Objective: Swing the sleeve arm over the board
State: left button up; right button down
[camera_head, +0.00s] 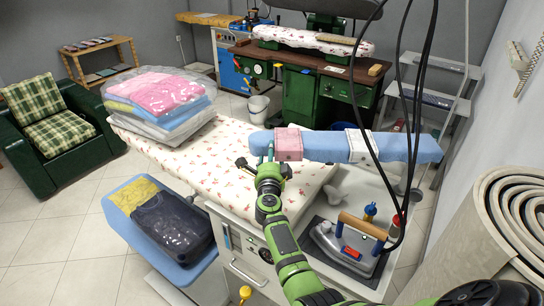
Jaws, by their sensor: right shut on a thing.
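The sleeve arm (325,146) is a long blue padded bar with a pink band and a white band. Its left end lies above the right edge of the board; the rest extends right, past the board. The board (190,152) is a wide padded ironing surface with a white floral cover. My right gripper (266,164) is at the sleeve arm's left end, just below the pink band, shut on it. The exact contact of its fingers is too small to see clearly. My left gripper is not in view.
Bagged folded clothes (160,95) fill the board's far left. A steam iron (345,246) sits on a dark pad at the right, with black cables hanging near the sleeve arm. A blue shelf (125,194) holds a dark bag. The board's middle is clear.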

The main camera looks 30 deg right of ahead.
jog(key=shift+s+a+f, duration=0.15)
jog(key=shift+f, duration=0.3)
jog(key=shift+c, duration=2)
grip_release()
jog(key=shift+s+a+r, duration=0.1)
jog(key=shift+s+r, duration=0.15)
jog(key=shift+r, duration=0.15)
